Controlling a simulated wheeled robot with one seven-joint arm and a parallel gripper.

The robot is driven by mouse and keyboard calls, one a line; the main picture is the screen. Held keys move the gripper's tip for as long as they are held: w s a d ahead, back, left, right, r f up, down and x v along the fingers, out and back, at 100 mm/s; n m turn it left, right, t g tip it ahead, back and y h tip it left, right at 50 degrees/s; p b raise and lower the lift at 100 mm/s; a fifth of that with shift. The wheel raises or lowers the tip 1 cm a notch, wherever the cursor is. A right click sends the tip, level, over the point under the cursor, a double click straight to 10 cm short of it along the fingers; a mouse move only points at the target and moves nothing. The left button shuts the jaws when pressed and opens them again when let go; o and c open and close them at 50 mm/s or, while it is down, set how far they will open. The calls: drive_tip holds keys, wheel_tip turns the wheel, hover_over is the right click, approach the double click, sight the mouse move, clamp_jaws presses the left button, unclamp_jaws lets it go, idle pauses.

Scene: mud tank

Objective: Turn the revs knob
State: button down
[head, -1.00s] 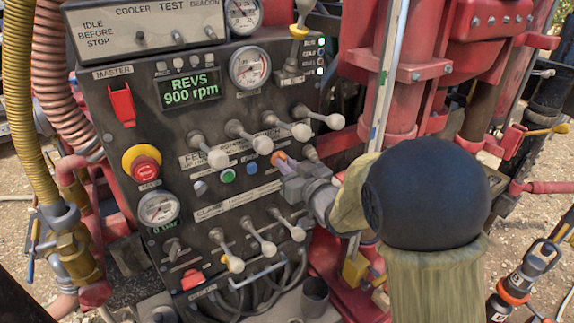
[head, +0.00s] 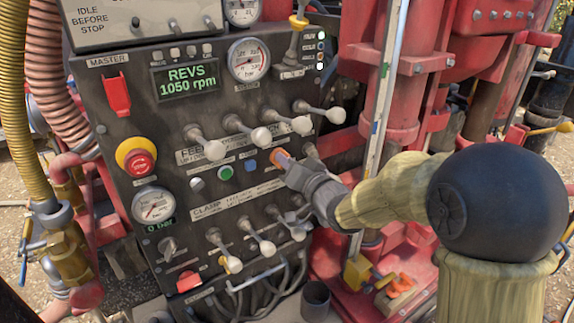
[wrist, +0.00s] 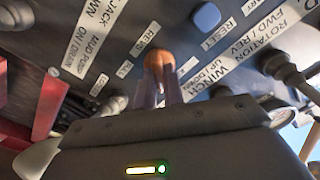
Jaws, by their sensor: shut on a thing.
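The revs knob is a small orange knob (head: 281,156) on the dark control panel, right of the blue and green buttons. In the wrist view the orange knob (wrist: 158,60) sits by a label reading REVS. My gripper (head: 287,165) is at the panel, its fingers closed around the knob's sides. In the wrist view the two fingertips (wrist: 160,80) hold the knob between them. The revs display (head: 187,83) reads 1050 rpm in green. Part of the knob is hidden by the fingers.
White-knobbed levers stand above the knob (head: 262,138) and below it (head: 268,248), close to my gripper. A red emergency button (head: 137,160) and a pressure gauge (head: 153,205) are at the left. A red mast (head: 405,90) rises at the right.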

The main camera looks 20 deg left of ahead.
drive_tip(key=shift+w+m, duration=0.1)
drive_tip(key=shift+m, duration=0.6)
drive_tip(key=c, duration=1.5)
unclamp_jaws()
drive_tip(key=shift+d, duration=0.1)
drive_tip(key=b+v, duration=0.5)
drive_tip(key=v, duration=1.2)
drive_tip(key=shift+d, duration=0.1)
